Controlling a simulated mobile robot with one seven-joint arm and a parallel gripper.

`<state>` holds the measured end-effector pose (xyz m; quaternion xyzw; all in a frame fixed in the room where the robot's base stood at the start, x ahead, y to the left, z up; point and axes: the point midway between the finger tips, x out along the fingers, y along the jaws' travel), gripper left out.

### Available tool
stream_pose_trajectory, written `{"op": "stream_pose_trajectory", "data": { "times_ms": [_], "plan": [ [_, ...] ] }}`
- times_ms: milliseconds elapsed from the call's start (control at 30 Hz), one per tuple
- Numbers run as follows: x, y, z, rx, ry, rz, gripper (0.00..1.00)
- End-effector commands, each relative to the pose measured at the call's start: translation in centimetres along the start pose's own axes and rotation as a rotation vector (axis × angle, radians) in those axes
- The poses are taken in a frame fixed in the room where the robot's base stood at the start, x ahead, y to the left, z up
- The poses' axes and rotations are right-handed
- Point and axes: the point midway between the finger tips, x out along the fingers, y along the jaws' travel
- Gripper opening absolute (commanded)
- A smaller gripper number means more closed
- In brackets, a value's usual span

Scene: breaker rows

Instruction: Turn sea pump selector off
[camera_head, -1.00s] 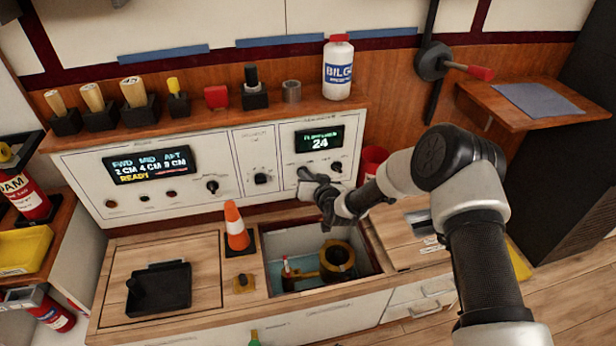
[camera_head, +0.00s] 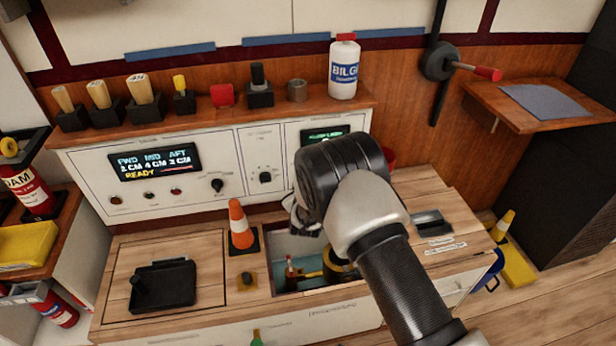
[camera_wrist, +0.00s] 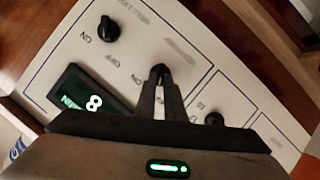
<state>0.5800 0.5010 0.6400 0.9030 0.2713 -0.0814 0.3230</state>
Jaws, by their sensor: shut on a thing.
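In the wrist view, my gripper (camera_wrist: 160,88) is shut on a small black knob (camera_wrist: 161,70) on the white panel. Blurred lettering, seemingly ON and OFF, lies beside this knob; I cannot read its name label. In the head view, my gripper's fingertips and the held knob are hidden behind my arm. The right panel section, with its green-lit display (camera_head: 322,134), is mostly covered there. The same display (camera_wrist: 90,100) shows in the wrist view, beside the held knob.
The wrist view shows two more black knobs nearby, one (camera_wrist: 108,29) above left and one (camera_wrist: 214,119) to the right. The middle section's knob (camera_head: 265,177) is clear of my arm. An orange cone (camera_head: 240,226) stands below the panel, beside an open well (camera_head: 285,245).

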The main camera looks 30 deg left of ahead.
Motion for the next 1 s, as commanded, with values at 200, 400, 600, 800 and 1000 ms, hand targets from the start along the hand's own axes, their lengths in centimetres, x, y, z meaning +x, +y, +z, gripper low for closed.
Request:
{"op": "stream_pose_trajectory", "data": {
  "times_ms": [200,400,600,800,1000],
  "plan": [
    [0.01,-0.17,-0.08,-0.089,0.003,0.037,0.0],
    [0.03,-0.21,-0.04,-0.126,0.002,0.053,0.0],
    [0.04,-0.18,0.01,-0.136,0.001,0.057,0.0],
    [0.04,-0.18,0.02,-0.136,0.001,0.057,0.0],
    [0.04,-0.19,0.04,-0.135,0.001,0.056,0.28]
  ]
}}
